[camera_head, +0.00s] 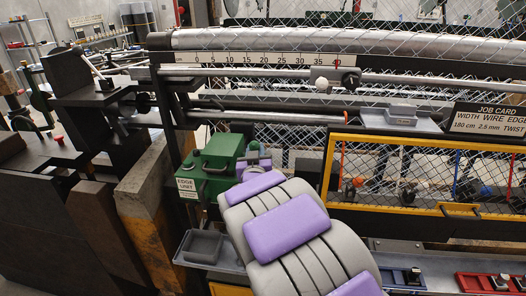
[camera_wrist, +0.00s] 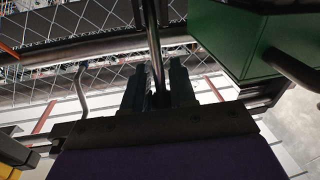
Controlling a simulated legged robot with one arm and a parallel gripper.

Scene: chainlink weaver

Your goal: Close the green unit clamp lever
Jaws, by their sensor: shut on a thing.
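The green edge unit (camera_head: 212,160) stands left of centre in the head view, with an "EDGE UNIT" label on its front left. In the wrist view its green housing (camera_wrist: 232,42) fills the upper right. My gripper (camera_wrist: 158,84) has its two dark fingers on either side of a slim dark rod, which looks like the clamp lever (camera_wrist: 154,40). The gripper is shut on this rod, which runs up past the fingertips. In the head view my grey and purple arm covers most of the gripper and the lever, so the lever's angle is hard to judge there.
A grey tray (camera_head: 203,246) sits below the green unit. A yellow-framed mesh guard (camera_head: 437,222) stands to the right, under a job card (camera_head: 492,118). Steel rollers and a ruler (camera_head: 265,60) run across behind. A dark curved handle (camera_wrist: 293,70) juts beside the green housing.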

